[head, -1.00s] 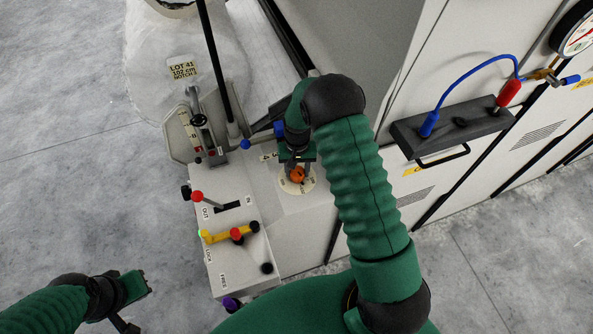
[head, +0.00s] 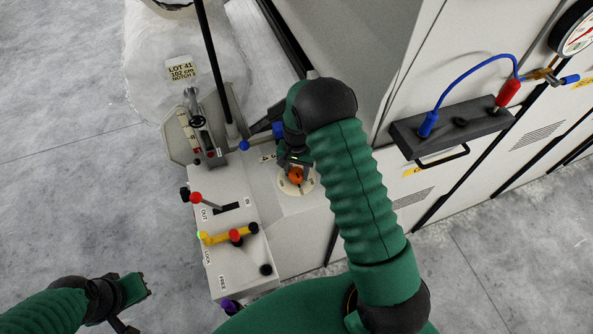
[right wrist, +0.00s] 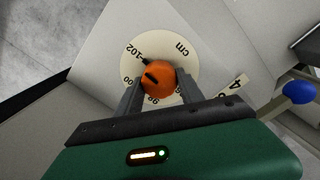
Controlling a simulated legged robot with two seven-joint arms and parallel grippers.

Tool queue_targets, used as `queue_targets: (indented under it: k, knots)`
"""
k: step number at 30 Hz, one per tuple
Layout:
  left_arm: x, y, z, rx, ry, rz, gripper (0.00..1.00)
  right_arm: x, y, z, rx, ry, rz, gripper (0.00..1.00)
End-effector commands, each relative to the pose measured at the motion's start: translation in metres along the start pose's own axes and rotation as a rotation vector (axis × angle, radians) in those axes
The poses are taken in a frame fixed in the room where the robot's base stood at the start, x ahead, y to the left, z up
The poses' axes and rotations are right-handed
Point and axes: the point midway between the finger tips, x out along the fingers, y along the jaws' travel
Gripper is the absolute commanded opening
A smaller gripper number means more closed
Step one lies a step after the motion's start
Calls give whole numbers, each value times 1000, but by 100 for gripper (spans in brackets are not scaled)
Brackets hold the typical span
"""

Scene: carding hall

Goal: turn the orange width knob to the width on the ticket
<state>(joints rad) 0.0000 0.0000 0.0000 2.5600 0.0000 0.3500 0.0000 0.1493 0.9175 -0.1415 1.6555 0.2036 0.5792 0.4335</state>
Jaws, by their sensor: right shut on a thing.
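The orange width knob (right wrist: 158,78) sits in the middle of a cream dial (right wrist: 190,62) marked in cm, in the right wrist view. The 102 mark is at its upper left; the lower numbers are partly covered by the fingers. A black line shows on the knob's face; I cannot tell the exact value it points to. My right gripper (right wrist: 157,92) is shut on the knob, one finger on each side. The knob also shows in the head view (head: 296,175), under my right gripper (head: 294,167). The ticket (head: 181,70) reads LOT 41, 102 cm. My left gripper (head: 140,288) is away at lower left.
The control panel (head: 232,240) beside the dial carries a red-knobbed lever (head: 196,197) and a yellow lever (head: 226,236). A blue ball handle (right wrist: 298,92) stands close right of my right gripper. A dark block with a blue cable (head: 455,133) is further right.

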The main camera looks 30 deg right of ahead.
Motion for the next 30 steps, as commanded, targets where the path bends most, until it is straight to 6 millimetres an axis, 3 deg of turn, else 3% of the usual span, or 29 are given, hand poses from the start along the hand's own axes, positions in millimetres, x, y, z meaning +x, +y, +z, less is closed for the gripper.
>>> queue_targets:
  k: [2, 3, 7, 16, 20, 23, 30]
  knots:
    - [1, 0, 0, 0, 0, 0, 0, 6, 2, 8, 3, -20, 7, 4]
    - [1, 0, 0, 0, 0, 0, 0, 6, 2, 8, 3, -20, 7, 48]
    - [1, 0, 0, 0, 0, 0, 0, 4, 1, 6, 2, -14, 5, 65]
    - [1, 0, 0, 0, 0, 0, 0, 1, 1, 3, 1, -7, 2, 66]
    - [4, 0, 1, 0, 0, 0, 0, -11, 0, 1, 0, -2, -1, 66]
    - [8, 0, 2, 0, 0, 0, 0, -32, -1, 1, 0, -1, -2, 66]
    - [19, 0, 5, 0, 0, 0, 0, -104, -2, 1, -1, -2, -2, 66]
